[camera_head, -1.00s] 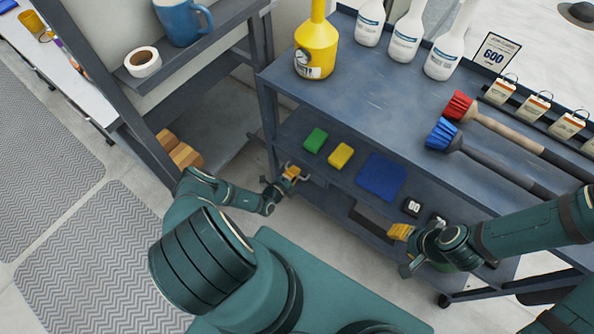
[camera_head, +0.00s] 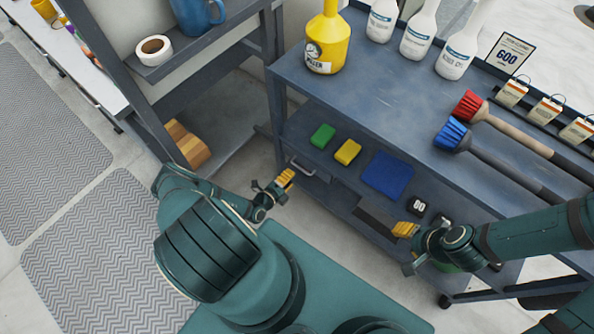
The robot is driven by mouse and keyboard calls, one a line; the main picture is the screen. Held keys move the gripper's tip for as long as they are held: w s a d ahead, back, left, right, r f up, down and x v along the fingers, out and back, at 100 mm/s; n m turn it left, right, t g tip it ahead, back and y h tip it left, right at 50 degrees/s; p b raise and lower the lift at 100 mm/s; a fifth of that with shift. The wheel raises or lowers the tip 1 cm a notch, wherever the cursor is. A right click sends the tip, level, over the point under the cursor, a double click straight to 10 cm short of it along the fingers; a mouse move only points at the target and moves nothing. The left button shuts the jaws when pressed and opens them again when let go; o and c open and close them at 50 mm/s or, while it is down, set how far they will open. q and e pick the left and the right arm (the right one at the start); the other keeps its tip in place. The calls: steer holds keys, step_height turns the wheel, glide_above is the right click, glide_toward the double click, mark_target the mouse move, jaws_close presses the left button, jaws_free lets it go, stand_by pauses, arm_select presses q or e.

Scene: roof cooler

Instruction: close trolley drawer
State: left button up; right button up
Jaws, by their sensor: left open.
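The dark blue trolley (camera_head: 370,100) stands across the right half of the head view. Its drawer handle (camera_head: 303,167), a pale bar, shows at the left end just under the middle shelf's front edge. The drawer front looks close to the shelf edge; whether it is fully flush I cannot tell. My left gripper (camera_head: 285,181), with yellow finger pads, is open and empty, just in front of and below the handle, apart from it. My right gripper (camera_head: 404,231) is by the trolley's lower right front; its jaw opening is unclear.
Green (camera_head: 322,136) and yellow (camera_head: 348,151) sponges and a blue cloth (camera_head: 388,174) lie on the middle shelf. A yellow bottle (camera_head: 327,45), white bottles and brushes (camera_head: 455,132) are on top. A shelf unit (camera_head: 190,62) stands left, with open floor between.

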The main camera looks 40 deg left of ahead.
arm_select(q)
steer(key=shift+v, duration=2.3)
